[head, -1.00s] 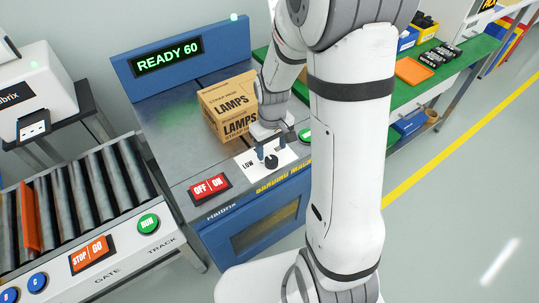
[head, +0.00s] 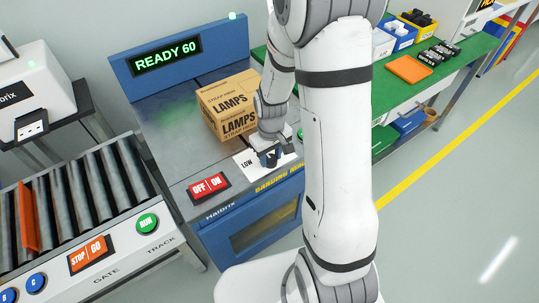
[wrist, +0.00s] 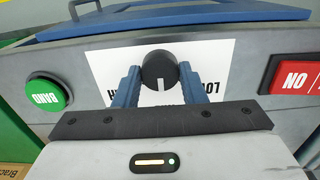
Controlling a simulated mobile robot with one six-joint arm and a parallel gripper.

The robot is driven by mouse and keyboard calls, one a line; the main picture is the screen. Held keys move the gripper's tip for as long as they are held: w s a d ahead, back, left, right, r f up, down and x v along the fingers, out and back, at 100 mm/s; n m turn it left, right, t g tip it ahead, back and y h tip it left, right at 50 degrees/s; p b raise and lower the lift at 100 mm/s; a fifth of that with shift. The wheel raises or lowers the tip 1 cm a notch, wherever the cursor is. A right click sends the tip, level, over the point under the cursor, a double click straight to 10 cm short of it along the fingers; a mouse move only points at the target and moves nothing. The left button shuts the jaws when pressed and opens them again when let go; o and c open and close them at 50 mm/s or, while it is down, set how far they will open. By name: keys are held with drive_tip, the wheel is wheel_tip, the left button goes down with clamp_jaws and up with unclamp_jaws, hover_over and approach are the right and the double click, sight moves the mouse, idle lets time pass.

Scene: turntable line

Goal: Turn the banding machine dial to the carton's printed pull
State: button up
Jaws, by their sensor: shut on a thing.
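The black dial (wrist: 159,68) sits on a white label plate (wrist: 108,68) on the banding machine's top. In the wrist view my gripper (wrist: 159,75) has its two blue fingers on either side of the dial, shut on it. A pale pointer mark shows on the dial, facing the gripper. In the head view my gripper (head: 270,158) is down at the plate and mostly covers the dial; the word LOW shows at the plate's left. The carton (head: 230,105), printed LAMPS and STRAP HIGH, stands on the machine behind the gripper. The machine's display (head: 166,55) reads READY 60.
A green BAND button (wrist: 48,92) and a red OFF/ON switch (wrist: 292,74) flank the dial plate. A roller conveyor (head: 85,205) with STOP/GO and RUN controls is at the left. A green bench (head: 460,62) with bins stands at the right, behind my arm.

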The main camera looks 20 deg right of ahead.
drive_tip(key=c, duration=0.3)
drive_tip(key=shift+c, duration=0.2)
drive_tip(key=shift+m, duration=0.6)
idle(0.3)
drive_tip(key=m+b, duration=0.1)
drive_tip(key=m, duration=0.2)
drive_tip(key=shift+s+f, duration=0.1)
drive_tip(key=shift+m+b, duration=0.4)
drive_tip(key=shift+m, duration=2)
drive_tip(key=o, duration=1)
drive_tip(key=shift+r, duration=0.2)
